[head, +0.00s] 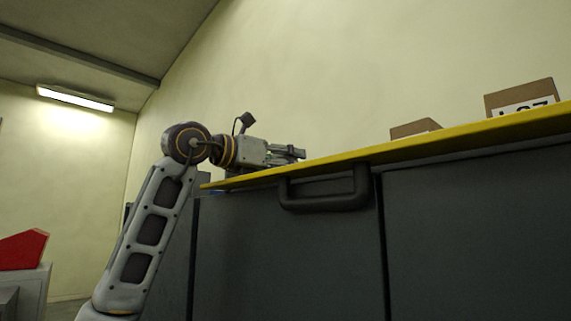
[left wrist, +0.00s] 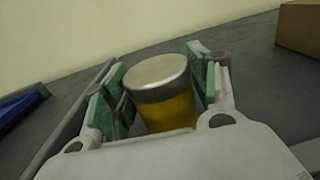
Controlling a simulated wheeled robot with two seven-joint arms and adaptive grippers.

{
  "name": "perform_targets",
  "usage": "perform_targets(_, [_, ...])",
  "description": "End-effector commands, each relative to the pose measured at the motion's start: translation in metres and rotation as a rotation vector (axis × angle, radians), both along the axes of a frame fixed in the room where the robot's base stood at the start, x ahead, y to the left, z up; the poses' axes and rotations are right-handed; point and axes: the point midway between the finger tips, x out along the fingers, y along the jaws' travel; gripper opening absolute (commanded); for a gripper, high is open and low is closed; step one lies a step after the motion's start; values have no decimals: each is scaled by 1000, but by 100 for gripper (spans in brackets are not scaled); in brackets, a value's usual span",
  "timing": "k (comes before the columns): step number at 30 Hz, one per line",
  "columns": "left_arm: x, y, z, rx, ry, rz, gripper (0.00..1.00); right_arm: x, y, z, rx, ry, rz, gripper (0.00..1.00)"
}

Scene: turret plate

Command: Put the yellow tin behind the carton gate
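The yellow tin (left wrist: 170,112) with a pale metal lid shows in the left wrist view, between the two green-padded fingers of my left gripper (left wrist: 160,90). The fingers look spread around it, with narrow gaps at its sides; its lower part is hidden by the gripper body. In the head view my left gripper (head: 300,153) is low over the left part of the yellow-edged top, and I cannot make out the tin there. Two brown cartons, one at the middle right (head: 415,129) and one with a printed label (head: 521,98), stand on the top. My right gripper is out of view.
The yellow edge (head: 440,143) of the raised top hides most of its surface in the head view. A dark handle (head: 325,190) sticks out below it. The left wrist view shows a brown carton (left wrist: 299,30) at upper right and a blue object (left wrist: 20,106) at left.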

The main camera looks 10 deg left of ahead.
Motion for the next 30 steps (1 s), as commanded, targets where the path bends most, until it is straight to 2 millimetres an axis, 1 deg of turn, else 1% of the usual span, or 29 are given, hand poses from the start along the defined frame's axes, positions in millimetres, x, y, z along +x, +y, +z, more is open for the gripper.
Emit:
perform_targets(1, [0,0,0,0,0,0,70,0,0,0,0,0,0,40])
perform_targets(2, [0,0,0,0,0,0,74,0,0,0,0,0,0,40])
perform_targets(13, [0,0,1,0,0,0,74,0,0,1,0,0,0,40])
perform_targets(18, [0,0,4,0,0,0,74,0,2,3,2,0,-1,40])
perform_targets(23, [-10,9,3,0,-3,2,74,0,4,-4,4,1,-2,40])
perform_targets(30, [-32,26,1,1,-2,2,74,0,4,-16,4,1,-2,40])
